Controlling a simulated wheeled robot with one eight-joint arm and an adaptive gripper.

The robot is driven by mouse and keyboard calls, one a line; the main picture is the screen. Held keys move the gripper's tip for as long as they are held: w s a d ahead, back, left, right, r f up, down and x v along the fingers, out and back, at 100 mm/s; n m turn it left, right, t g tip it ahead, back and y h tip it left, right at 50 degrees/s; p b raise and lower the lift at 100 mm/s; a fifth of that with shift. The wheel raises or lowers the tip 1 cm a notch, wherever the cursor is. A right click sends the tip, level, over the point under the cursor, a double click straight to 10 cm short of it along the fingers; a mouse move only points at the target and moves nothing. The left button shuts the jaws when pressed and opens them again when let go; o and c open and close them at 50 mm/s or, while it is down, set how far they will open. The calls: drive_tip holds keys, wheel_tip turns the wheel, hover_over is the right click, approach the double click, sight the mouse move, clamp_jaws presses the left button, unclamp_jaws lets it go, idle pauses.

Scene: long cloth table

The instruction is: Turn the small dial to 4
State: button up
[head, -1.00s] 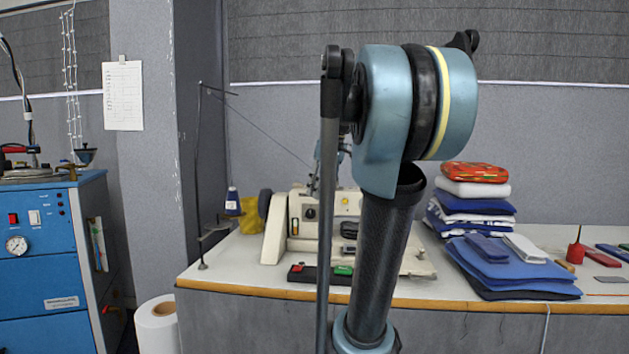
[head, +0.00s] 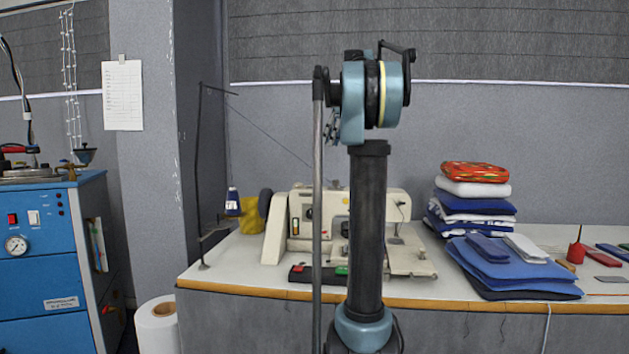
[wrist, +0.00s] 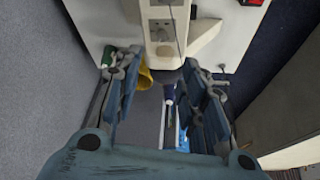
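The cream sewing machine (head: 277,230) stands on the table, partly hidden behind my arm. A small dark round knob (head: 309,212) shows on its front panel; I cannot tell whether it is the small dial or read any number. In the wrist view the machine (wrist: 205,38) is at the top, and a grey panel with round parts (wrist: 162,27) shows there, too small to read. My gripper (wrist: 162,62) is open, its two fingers wide apart with nothing held. The machine lies beyond the fingertips.
A dark spool (head: 233,202) and a yellow object (head: 252,220) stand left of the machine. A black box with red and green parts (head: 300,273) lies in front. Folded cloths (head: 510,268) lie right on the table (head: 230,268). A thin stand (head: 198,180) rises at the left.

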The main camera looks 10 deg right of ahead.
sight(314, 184)
drive_tip(key=x, duration=1.6)
drive_tip(key=shift+s+f, duration=0.1)
drive_tip(key=shift+s, duration=0.05)
clamp_jaws()
